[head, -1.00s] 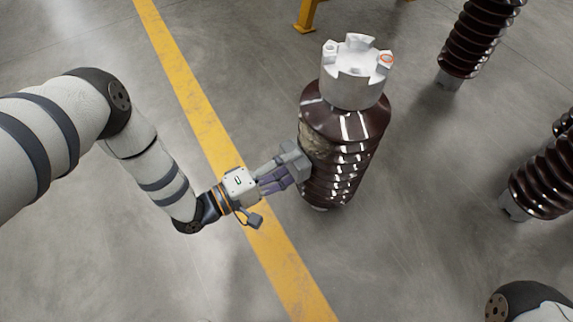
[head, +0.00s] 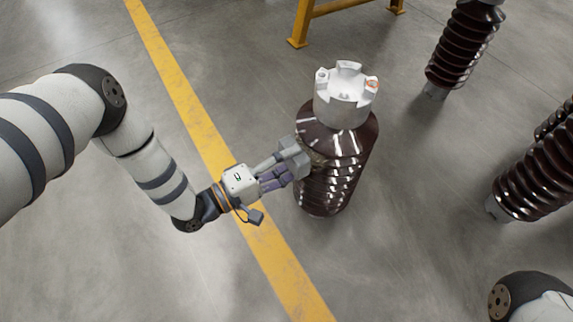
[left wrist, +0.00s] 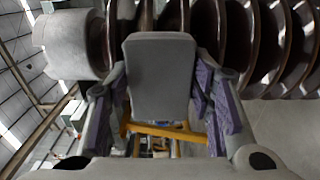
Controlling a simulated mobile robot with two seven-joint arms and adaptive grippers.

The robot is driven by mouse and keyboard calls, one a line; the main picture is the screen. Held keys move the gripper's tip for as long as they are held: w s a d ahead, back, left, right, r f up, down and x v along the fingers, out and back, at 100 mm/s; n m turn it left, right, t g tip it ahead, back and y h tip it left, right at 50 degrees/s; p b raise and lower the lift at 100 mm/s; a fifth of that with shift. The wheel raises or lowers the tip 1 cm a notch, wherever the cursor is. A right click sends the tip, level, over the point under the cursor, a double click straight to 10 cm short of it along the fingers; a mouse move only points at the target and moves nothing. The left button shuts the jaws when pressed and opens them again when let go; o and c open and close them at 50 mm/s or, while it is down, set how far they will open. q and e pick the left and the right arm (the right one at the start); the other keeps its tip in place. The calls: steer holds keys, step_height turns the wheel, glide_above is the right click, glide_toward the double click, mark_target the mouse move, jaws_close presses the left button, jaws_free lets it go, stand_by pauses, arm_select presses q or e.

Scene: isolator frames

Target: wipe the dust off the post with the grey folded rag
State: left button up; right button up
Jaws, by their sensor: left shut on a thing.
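The post (head: 335,170) is a brown, glossy ribbed insulator with a pale grey notched cap (head: 345,97), upright on the floor in the head view. In the left wrist view the post (left wrist: 207,30) runs across the top, with its cap (left wrist: 72,42) at left. My left gripper (head: 282,168) is shut on the grey folded rag (head: 294,155), at the post's upper left side. The rag (left wrist: 160,75) shows as a flat grey block between the fingers. A little dull, dusty surface (head: 318,160) shows beside the rag; the rag hides the rest there. My right gripper is out of view.
Other brown ribbed posts stand at the upper right (head: 462,45) and right edge (head: 535,180). A yellow frame (head: 335,10) stands behind the post. A yellow line (head: 190,95) crosses the grey floor. Bare floor lies around the post.

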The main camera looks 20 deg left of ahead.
mark_target(304, 145)
arm_select(q)
steer(key=shift+r+p, duration=1.25)
steer(key=shift+r, duration=0.9)
step_height(304, 145, down, 11)
steer(key=b, duration=0.8)
steer(key=shift+r+p, duration=2.75)
steer(key=shift+r, duration=1)
step_height(304, 145, up, 3)
steer(key=shift+r+p, duration=0.2)
steer(key=shift+p, duration=0.9)
step_height(304, 145, down, 4)
steer(key=shift+r+b, duration=0.1)
steer(key=shift+b, duration=1.15)
steer(key=shift+f+b, duration=2.7)
steer(key=shift+f, duration=0.9)
step_height(304, 145, up, 8)
steer(key=p, duration=0.5)
steer(key=shift+f, duration=0.25)
steer(key=shift+r+p, duration=1.45)
steer(key=shift+r, duration=0.35)
steer(key=shift+f, duration=0.2)
steer(key=p+v, duration=0.1)
steer(key=v, duration=0.5)
